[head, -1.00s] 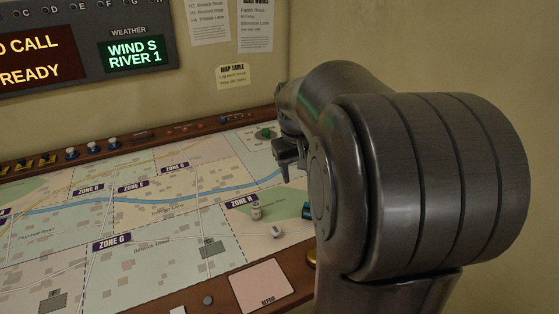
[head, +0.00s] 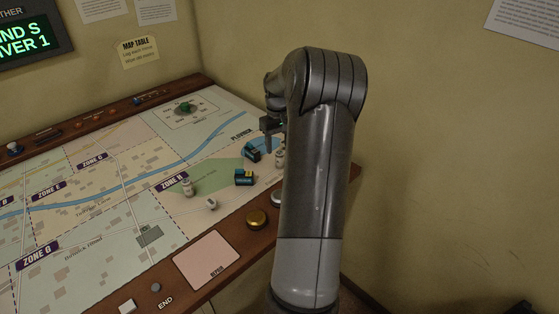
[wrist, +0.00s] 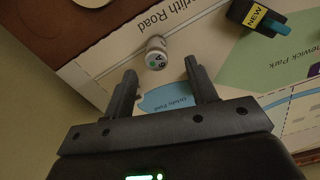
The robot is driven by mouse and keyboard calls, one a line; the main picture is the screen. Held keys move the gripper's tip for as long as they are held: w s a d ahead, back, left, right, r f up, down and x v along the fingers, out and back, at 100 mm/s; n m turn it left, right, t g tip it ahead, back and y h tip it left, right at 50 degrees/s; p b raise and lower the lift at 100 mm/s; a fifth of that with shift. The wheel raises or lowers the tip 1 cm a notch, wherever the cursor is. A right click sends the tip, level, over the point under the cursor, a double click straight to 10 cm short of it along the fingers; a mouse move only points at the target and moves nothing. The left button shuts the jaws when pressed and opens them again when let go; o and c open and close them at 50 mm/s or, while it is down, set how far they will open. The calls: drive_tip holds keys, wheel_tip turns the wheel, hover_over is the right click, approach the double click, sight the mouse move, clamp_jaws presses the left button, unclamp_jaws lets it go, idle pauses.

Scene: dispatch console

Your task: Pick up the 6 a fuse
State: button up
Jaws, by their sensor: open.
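The 6 A fuse (wrist: 156,54) is a small white cylinder with a marked end, lying on the map in the wrist view, beside the Farlith Road lettering. My gripper (wrist: 160,72) is open and empty, its two fingers on either side of and just short of the fuse. In the head view my gripper (head: 270,126) hangs over the right end of the map table, partly hidden by my arm. A small white cylinder (head: 280,158) by my arm there appears to be the same fuse.
A black and teal box marked NEW (wrist: 256,17) lies near the fuse. The head view shows two teal boxes (head: 244,178), (head: 252,150), another white cylinder (head: 187,187), a small white piece (head: 211,204) and a gold button (head: 256,219) on the wooden rim. A wall stands close behind.

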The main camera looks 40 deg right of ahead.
sight(280, 153)
drive_tip(key=f, duration=0.7)
drive_tip(key=shift+s+d+f, duration=0.1)
drive_tip(key=shift+d, duration=0.1)
drive_tip(key=shift+c, duration=0.4)
drive_tip(key=c, duration=1)
